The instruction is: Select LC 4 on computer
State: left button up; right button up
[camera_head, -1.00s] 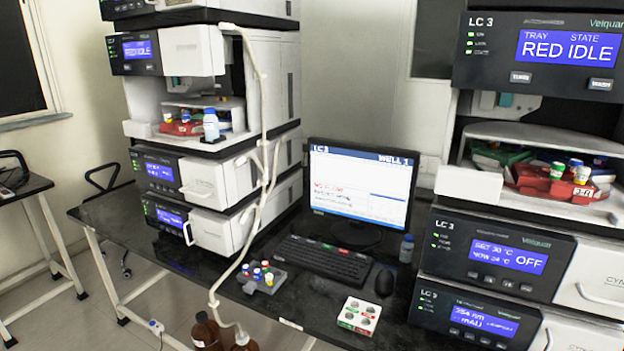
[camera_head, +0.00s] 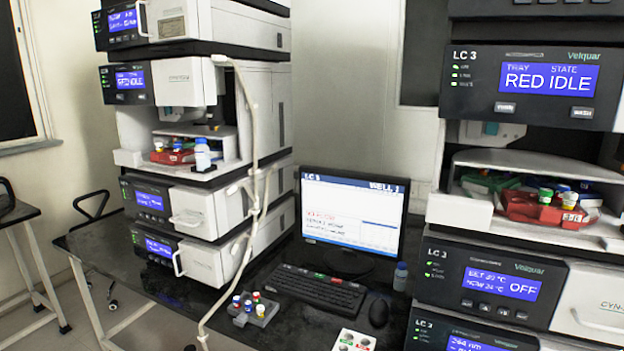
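The computer monitor (camera_head: 352,222) stands on the black bench between two instrument stacks. Its screen is lit, with "LC 3" at its top left and "WELL 1" at its top right. Smaller red and blue text and a table fill the rest, too small to read surely. A black keyboard (camera_head: 318,288) with a few coloured keys lies in front of it, and a black mouse (camera_head: 379,311) lies to the keyboard's right. Neither of my grippers is in view.
The right stack (camera_head: 545,85) is labelled LC 3 and reads "RED IDLE". The left stack (camera_head: 128,84) has a white tube (camera_head: 256,150) hanging down its front. A vial rack (camera_head: 254,311), a white block with round wells (camera_head: 352,342) and a small bottle (camera_head: 401,276) stand near the keyboard.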

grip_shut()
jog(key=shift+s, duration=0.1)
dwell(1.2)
